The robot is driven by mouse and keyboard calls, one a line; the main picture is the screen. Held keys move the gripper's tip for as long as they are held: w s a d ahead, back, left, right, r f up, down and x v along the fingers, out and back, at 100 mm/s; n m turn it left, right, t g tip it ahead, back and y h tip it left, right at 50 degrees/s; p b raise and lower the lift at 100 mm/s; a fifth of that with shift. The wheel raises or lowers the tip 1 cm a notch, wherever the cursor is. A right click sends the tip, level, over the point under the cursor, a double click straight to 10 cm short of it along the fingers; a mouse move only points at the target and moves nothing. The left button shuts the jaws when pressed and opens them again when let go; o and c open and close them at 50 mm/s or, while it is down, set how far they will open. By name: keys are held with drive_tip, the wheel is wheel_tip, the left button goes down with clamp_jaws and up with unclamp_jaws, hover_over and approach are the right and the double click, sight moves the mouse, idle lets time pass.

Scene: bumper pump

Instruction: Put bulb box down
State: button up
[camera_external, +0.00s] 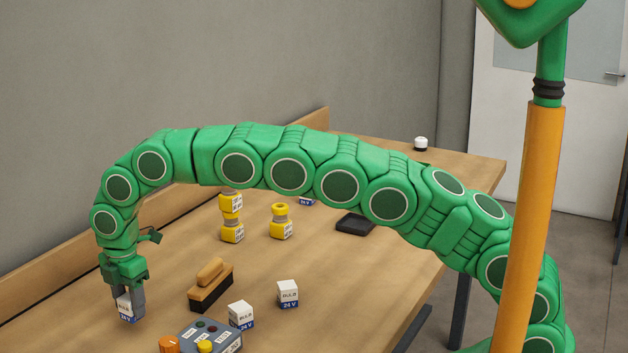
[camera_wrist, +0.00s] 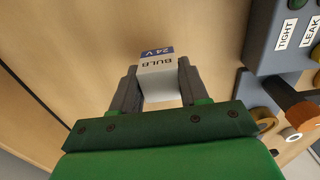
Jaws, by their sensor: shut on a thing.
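A small white bulb box (camera_external: 124,307) with a blue "24 V" band is between the fingers of my gripper (camera_external: 127,300), over the left part of the wooden table (camera_external: 190,250). My gripper points down and is shut on the box. In the wrist view the bulb box (camera_wrist: 158,78) shows its "BULB" print and blue band, with one grey finger of my gripper (camera_wrist: 158,85) on each side. The box's underside is hidden, and I cannot tell whether it touches the table.
Two similar boxes (camera_external: 241,315) (camera_external: 287,293) stand to the right. A grey control box (camera_external: 222,338) with coloured buttons is at the front; its labels (camera_wrist: 286,33) show in the wrist view. A wooden brush (camera_external: 211,285), yellow parts (camera_external: 281,222) and a black tray (camera_external: 355,223) lie behind.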

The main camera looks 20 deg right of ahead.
sight(131, 314)
drive_tip(key=shift+f, duration=1.75)
drive_tip(key=shift+w+a, duration=0.1)
drive_tip(key=o, duration=1)
drive_tip(key=shift+f, duration=0.1)
drive_tip(key=shift+o, duration=0.2)
wheel_tip(131, 314, up, 12)
drive_tip(key=shift+r, duration=0.15)
